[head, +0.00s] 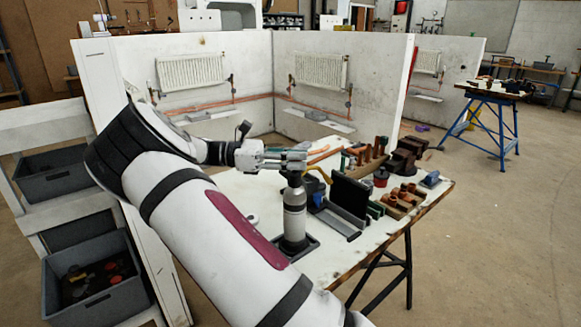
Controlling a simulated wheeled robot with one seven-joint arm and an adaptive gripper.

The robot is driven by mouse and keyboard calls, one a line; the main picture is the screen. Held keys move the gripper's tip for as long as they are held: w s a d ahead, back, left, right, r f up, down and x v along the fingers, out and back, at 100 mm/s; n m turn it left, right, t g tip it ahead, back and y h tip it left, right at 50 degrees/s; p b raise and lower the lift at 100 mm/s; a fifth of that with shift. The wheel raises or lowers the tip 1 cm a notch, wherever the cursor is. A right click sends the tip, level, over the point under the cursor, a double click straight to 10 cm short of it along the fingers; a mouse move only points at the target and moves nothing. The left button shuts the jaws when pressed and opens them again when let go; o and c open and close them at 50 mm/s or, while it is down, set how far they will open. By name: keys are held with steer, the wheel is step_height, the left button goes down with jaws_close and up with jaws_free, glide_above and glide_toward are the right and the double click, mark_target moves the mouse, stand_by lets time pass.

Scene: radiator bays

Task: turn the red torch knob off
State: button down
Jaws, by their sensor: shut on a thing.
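The torch (294,215) stands upright on a dark square base on the workbench, with a pale grey cylinder and a dark neck. My gripper (297,159) reaches in from the left at the top of the torch, its fingers shut around the torch's head. The red knob does not show; the fingers cover the spot, so its angle cannot be told. An orange-brown tube slants up to the right just beside the fingertips.
White partitions with radiators (190,72) stand behind. Grey bins are at left.

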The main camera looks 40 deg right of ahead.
steer(key=shift+m+g+y+b, duration=0.6)
steer(key=shift+g+y, duration=0.1)
steer(key=c, duration=1.3)
jaws_free()
steer(key=v, duration=0.7)
steer(key=shift+w, duration=0.25)
steer(key=shift+a, duration=0.15)
